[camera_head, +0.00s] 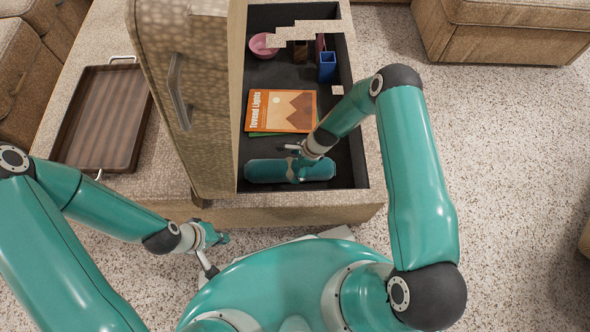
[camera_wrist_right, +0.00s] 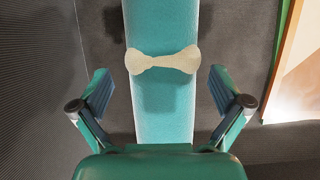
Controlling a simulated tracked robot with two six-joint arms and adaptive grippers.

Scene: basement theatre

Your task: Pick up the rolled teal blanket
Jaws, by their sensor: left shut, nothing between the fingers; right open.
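The rolled teal blanket (camera_head: 262,170) lies crosswise at the near end of the dark compartment in the open ottoman. In the right wrist view the roll (camera_wrist_right: 163,115) runs up the picture, with a cream bow-shaped tie (camera_wrist_right: 164,61) across it. My right gripper (camera_head: 296,168) is inside the compartment, over the blanket. Its fingers (camera_wrist_right: 160,82) are open, one on each side of the roll, with gaps on both sides. In the head view the right gripper covers part of the blanket. My left gripper (camera_head: 217,240) is shut and empty, outside the ottoman's front.
The ottoman's raised lid (camera_head: 205,90) stands along the compartment's left side. An orange magazine (camera_head: 265,112) lies just beyond the blanket. A pink bowl (camera_head: 262,46) and a blue cup (camera_head: 327,68) are at the far end. A wooden tray (camera_head: 105,125) rests left of the lid.

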